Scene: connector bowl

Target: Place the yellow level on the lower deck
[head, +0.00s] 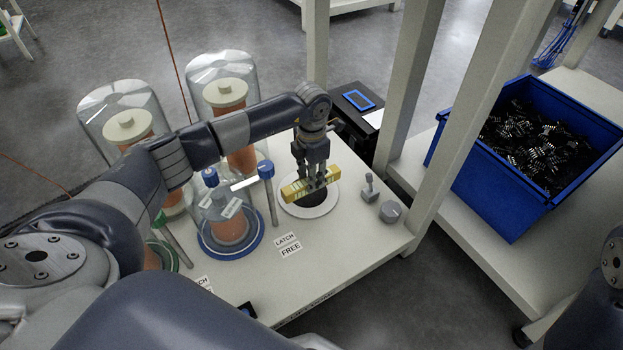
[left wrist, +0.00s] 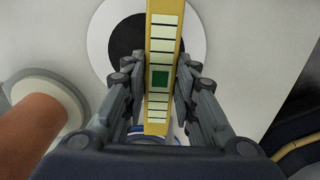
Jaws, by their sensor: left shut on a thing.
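The yellow level (head: 296,190) is a bar with pale, black-lined panels, held in my left gripper (head: 317,183). In the left wrist view the level (left wrist: 162,40) runs lengthwise between the fingers of my left gripper (left wrist: 160,95), with a dark green square near the grip. It is over a white ring with a black centre (head: 316,207) on the white deck (head: 340,244). I cannot tell whether it touches the ring. Whether this deck is the lower deck is unclear. My right gripper is not seen; only a bit of arm shows at the right edge.
Clear domes with orange cylinders (head: 228,92) stand left of the gripper. A blue-ringed vessel (head: 229,228) and blue-capped post (head: 266,170) are close by. Grey knobs (head: 390,211) sit to the right. A blue bin (head: 492,190) of dark connectors is beyond a white upright (head: 408,80).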

